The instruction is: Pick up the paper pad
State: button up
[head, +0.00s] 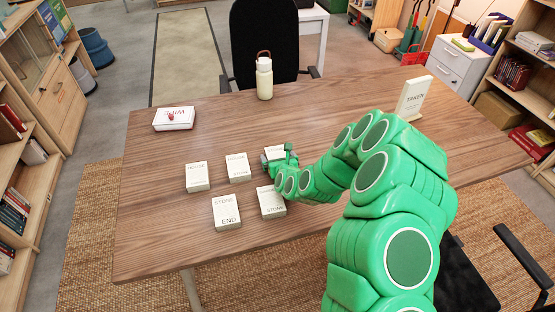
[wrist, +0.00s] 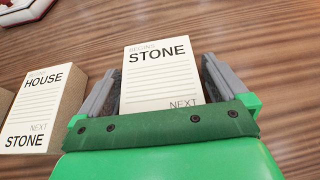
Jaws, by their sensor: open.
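Several pale paper pads with printed words lie on the wooden table (head: 330,110). One pad headed STONE (wrist: 160,70) sits between the two fingers of my gripper (wrist: 158,68) in the wrist view. The fingers are open, one on each side of it; I cannot tell whether they touch it. Its lower text after NEXT is hidden by my gripper. In the head view this pad (head: 275,149) is mostly hidden behind my gripper (head: 278,158). A pad reading HOUSE, NEXT STONE (wrist: 40,110) lies just left; it also shows in the head view (head: 238,167).
Other pads lie nearby: a HOUSE pad (head: 197,177), a STONE END pad (head: 227,212) and one nearer the arm (head: 271,202). A white box with a red mark (head: 174,118), a bottle (head: 264,78) and a TAKEN sign (head: 413,97) stand farther off.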

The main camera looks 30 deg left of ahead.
jog(key=c, duration=0.9)
jog(key=shift+r, duration=0.1)
jog(key=shift+c, duration=0.2)
